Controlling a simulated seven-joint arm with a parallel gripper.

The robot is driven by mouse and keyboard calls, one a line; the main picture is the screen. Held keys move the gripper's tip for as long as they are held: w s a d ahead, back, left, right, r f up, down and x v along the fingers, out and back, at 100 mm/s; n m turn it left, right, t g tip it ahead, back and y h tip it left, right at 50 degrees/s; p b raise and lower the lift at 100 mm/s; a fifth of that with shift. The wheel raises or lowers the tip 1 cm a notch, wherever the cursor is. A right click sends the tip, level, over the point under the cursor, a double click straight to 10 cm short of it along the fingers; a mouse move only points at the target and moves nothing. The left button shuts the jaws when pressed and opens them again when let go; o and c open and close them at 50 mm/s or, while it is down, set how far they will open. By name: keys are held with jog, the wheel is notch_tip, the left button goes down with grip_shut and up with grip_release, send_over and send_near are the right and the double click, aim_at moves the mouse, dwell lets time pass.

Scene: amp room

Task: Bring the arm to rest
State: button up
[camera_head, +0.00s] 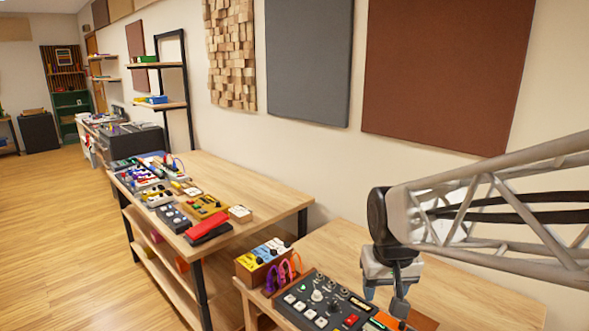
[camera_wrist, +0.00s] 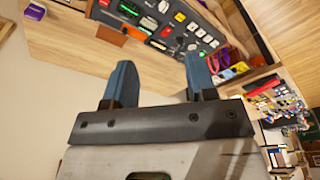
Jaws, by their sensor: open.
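My gripper (camera_head: 385,296) hangs from the end of my arm at the right of the head view, above the front part of the right-hand wooden table (camera_head: 455,285). In the wrist view my gripper (camera_wrist: 160,80) shows two blue fingertips set wide apart, with nothing between them. The fingers point toward the table. A dark multi-switch pedalboard (camera_head: 318,300) lies on that table, left of and below the gripper; it also shows in the wrist view (camera_wrist: 165,25). I cannot tell the exact height of the gripper above the table.
A longer table (camera_head: 250,180) beyond holds several pedals, including a red one (camera_head: 208,228). Wall panels (camera_head: 445,70) line the back. The right table's rear is bare.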

jog(key=s+d, duration=0.1)
jog(key=s, duration=1.2)
jog(key=shift+s+d+r+m+t, duration=0.25)
jog(key=shift+d+r+m+t, duration=0.05)
jog(key=shift+d, duration=0.05)
